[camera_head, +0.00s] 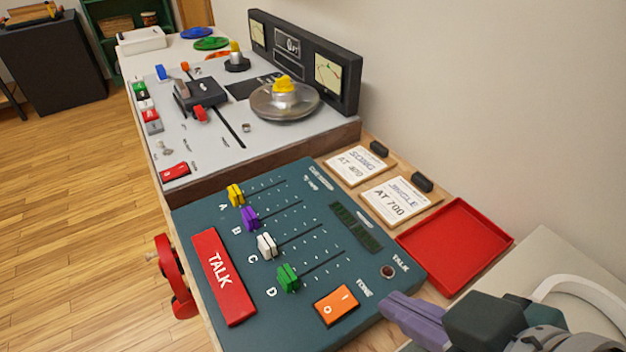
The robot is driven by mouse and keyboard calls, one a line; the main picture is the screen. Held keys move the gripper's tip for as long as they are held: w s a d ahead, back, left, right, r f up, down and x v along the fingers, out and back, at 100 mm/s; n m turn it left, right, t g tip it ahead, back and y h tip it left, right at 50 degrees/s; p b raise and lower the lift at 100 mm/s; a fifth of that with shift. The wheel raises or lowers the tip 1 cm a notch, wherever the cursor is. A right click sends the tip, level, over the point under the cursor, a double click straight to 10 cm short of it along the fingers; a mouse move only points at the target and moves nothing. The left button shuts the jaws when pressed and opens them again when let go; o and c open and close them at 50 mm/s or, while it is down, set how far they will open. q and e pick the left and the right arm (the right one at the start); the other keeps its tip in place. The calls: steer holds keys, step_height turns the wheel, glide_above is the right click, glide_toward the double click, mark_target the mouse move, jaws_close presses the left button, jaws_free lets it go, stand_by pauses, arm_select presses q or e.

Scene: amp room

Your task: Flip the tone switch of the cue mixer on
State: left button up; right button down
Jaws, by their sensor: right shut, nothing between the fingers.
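The cue mixer (310,200) is a dark teal panel on the wooden desk. Its tone switch (337,306) is an orange rocker marked I and O at the panel's near right corner, beside the TONE label. I cannot tell which side of the rocker is pressed. My right gripper (390,306), with purple fingers, comes in from the lower right. It is shut and empty, a little to the right of the switch and apart from it. My left gripper is not in view.
A red TALK bar (223,277) and several coloured faders, such as the green one (288,278), share the panel. A red tray (457,246) and cards (395,197) lie to the right. A grey console (215,125) stands behind. Red headphones (173,280) hang at the left edge.

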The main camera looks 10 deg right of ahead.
stand_by(0.3)
steer(key=b, duration=0.3)
glide_above(335, 292)
steer(key=s+d, duration=0.2)
steer(key=s, duration=0.1)
steer(key=f, duration=0.7)
steer(key=shift+s+a, duration=0.15)
steer(key=shift+a, duration=0.1)
steer(key=f, duration=0.1)
steer(key=f+b, duration=0.1)
steer(key=f, duration=0.1)
steer(key=shift+w+d+f, duration=0.15)
steer(key=shift+w, duration=0.05)
steer(key=shift+f, duration=0.4)
steer(key=shift+d+f, duration=0.15)
steer(key=shift+f, duration=0.15)
steer(key=shift+s+a+r+p, duration=0.2)
steer(key=shift+a+r+p, duration=0.15)
steer(key=shift+a, duration=0.35)
